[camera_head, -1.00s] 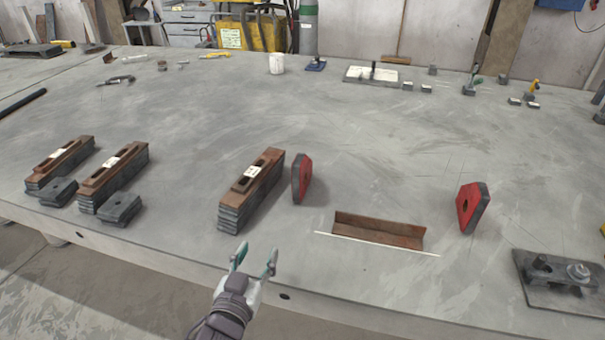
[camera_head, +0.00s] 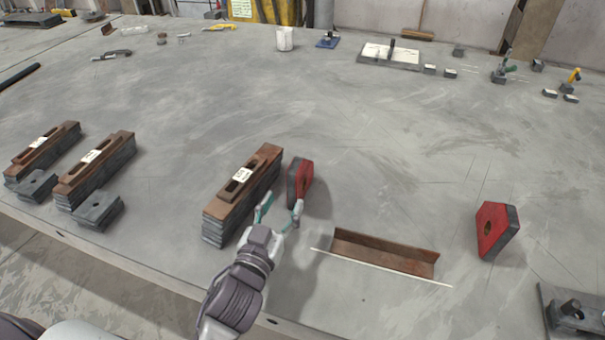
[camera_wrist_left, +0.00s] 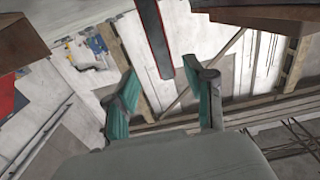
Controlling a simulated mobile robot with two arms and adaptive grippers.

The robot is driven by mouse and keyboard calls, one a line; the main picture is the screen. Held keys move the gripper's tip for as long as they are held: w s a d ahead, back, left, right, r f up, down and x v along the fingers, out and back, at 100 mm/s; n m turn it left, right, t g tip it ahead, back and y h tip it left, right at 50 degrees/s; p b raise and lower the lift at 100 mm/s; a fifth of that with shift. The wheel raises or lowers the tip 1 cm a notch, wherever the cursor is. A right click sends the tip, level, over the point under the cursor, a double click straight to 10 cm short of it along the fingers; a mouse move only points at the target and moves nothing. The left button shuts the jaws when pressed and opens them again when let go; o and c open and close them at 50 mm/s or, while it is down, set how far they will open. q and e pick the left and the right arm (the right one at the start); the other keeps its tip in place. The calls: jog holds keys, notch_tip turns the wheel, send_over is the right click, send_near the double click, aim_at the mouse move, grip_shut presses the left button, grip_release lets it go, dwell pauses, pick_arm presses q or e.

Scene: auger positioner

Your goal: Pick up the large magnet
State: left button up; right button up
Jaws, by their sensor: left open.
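Two red and dark grey magnets stand on edge on the table. In the head view, one magnet (camera_head: 302,181) is just beyond my left gripper, beside a plate stack; the other (camera_head: 492,231) stands farther right. I cannot tell surely which is larger. My left gripper (camera_head: 280,208) is open and empty, its teal-lined fingers apart and pointing towards the nearer magnet. In the left wrist view, the open fingers (camera_wrist_left: 165,102) show with a dark, red-edged magnet (camera_wrist_left: 155,38) ahead between them, seemingly not gripped. My right gripper is not in view.
A stack of steel plates (camera_head: 227,220) stands close left of the left gripper. A rusty angle iron (camera_head: 385,252) lies to the right, with a thin white strip (camera_head: 380,268) before it. More plate stacks (camera_head: 95,172) stand farther left. The table's middle is clear.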

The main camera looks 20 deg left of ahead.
aim_at(292, 186)
pick_arm(q)
jog(key=w, duration=0.6)
jog(key=shift+w+d, duration=0.1)
jog(key=shift+w+r+b, duration=0.1)
jog(key=shift+w+b, duration=0.2)
jog(key=shift+w, duration=0.55)
jog(key=w, duration=0.4)
jog(key=shift+w+b, duration=0.2)
jog(key=shift+b, duration=0.15)
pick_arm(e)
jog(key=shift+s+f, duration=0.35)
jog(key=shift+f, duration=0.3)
pick_arm(q)
jog(key=shift+s, duration=0.1)
grip_shut()
jog(key=shift+r, duration=0.2)
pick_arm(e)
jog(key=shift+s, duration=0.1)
